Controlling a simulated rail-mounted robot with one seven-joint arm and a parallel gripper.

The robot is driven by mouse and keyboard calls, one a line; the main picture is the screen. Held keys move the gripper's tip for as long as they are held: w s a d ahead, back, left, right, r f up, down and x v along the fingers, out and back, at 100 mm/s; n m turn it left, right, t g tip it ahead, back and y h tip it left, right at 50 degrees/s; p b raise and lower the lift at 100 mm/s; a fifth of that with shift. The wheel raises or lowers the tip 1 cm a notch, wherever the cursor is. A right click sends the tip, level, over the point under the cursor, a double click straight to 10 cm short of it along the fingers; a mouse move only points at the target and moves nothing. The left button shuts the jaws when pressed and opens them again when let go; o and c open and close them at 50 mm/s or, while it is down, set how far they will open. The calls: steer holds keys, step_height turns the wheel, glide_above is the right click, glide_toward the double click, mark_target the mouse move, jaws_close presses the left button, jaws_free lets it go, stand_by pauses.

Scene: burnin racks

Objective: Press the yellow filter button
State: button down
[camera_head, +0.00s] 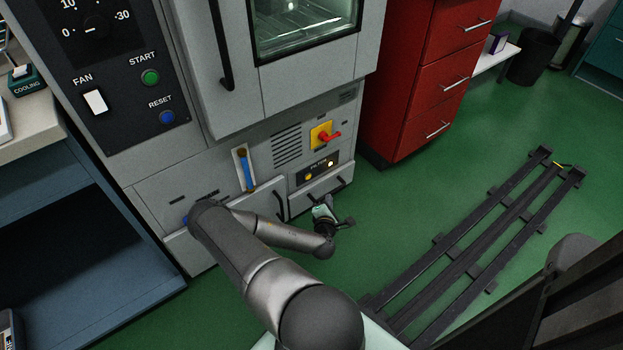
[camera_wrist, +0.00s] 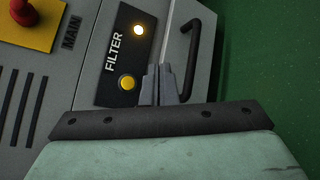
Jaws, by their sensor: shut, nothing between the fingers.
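The yellow filter button (camera_wrist: 127,83) is a round button on a black panel labelled FILTER (camera_wrist: 113,50) in the wrist view. A lit round lamp (camera_wrist: 138,30) is above it on the same panel. The yellow button also shows small in the head view (camera_head: 309,177), low on the cabinet front. My gripper (camera_wrist: 159,68) is shut and empty; its fingertips appear just right of the button in the wrist view. I cannot tell how far they are from the panel. In the head view my gripper (camera_head: 319,200) is below the filter panel.
A red knob on a yellow plate (camera_head: 325,135) sits above the filter panel. A dark drawer handle (camera_wrist: 199,58) lies right of my fingers in the wrist view. A blue lever (camera_head: 245,169) is to the left. Green floor and dark rails (camera_head: 480,250) lie to the right.

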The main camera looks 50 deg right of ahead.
mark_target(308, 177)
steer(key=shift+w, duration=0.1)
steer(key=shift+w+d+b, duration=0.35)
steer(key=shift+w, duration=1.05)
steer(key=shift+w+d+b, duration=0.3)
steer(key=shift+w+b, duration=0.1)
steer(key=shift+w, duration=1.05)
steer(key=shift+w+d+b, duration=0.35)
steer(key=shift+w, duration=1.05)
steer(key=shift+w+b, duration=0.3)
steer(key=shift+b, duration=0.1)
steer(key=shift+w+d, duration=0.1)
